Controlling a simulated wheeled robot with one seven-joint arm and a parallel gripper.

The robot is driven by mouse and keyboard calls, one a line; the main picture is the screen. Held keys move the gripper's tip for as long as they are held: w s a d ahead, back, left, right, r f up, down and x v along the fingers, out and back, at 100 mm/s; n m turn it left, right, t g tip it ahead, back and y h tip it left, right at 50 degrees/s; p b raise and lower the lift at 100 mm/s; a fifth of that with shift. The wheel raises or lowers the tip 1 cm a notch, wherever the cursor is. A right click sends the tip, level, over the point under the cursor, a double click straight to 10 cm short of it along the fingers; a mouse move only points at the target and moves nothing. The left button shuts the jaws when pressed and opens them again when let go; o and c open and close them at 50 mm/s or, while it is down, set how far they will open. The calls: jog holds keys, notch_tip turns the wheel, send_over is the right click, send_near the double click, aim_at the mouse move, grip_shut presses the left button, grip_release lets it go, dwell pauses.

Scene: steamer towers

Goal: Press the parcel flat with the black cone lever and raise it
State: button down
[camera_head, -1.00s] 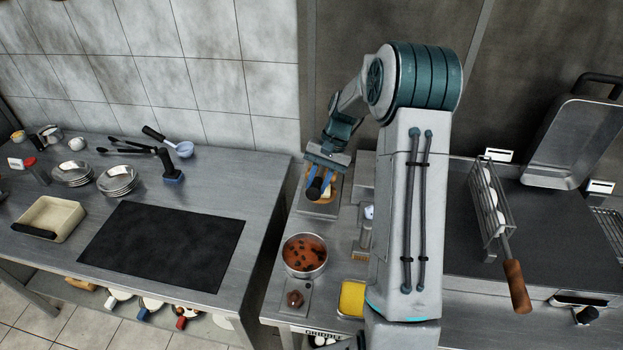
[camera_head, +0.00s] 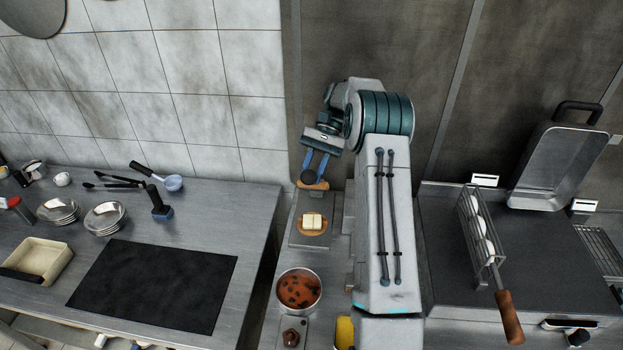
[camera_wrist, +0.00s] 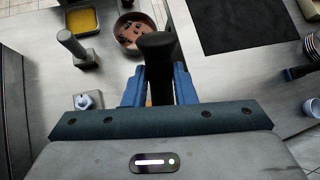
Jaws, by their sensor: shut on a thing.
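My gripper (camera_head: 316,163) has blue fingers and is shut on the black cone lever (camera_head: 307,177). In the wrist view my gripper (camera_wrist: 158,85) holds the black cone lever (camera_wrist: 157,50) between its fingers, with the rounded black end up toward the camera. A tan wooden piece (camera_head: 314,186) shows just under the lever; I cannot tell how they join. The parcel (camera_head: 312,221) is a cream square with a cross line. It lies on a round orange-brown surface on a grey metal plate (camera_head: 298,240). The lever is behind the parcel and apart from it.
A pot of red-brown soup (camera_head: 299,290) stands in front of the plate. A yellow tray (camera_head: 344,332) is partly hidden by my arm. A grey post (camera_wrist: 77,46) shows in the wrist view. The left counter holds a black mat (camera_head: 155,285) and bowls (camera_head: 105,216). A gap separates the counters.

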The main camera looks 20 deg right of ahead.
jog(key=shift+w+d+r, duration=0.1)
jog(key=shift+w+r, duration=0.1)
jog(key=shift+w, duration=0.05)
jog(key=c, duration=1.2)
grip_release()
jog(key=shift+s+f, duration=0.1)
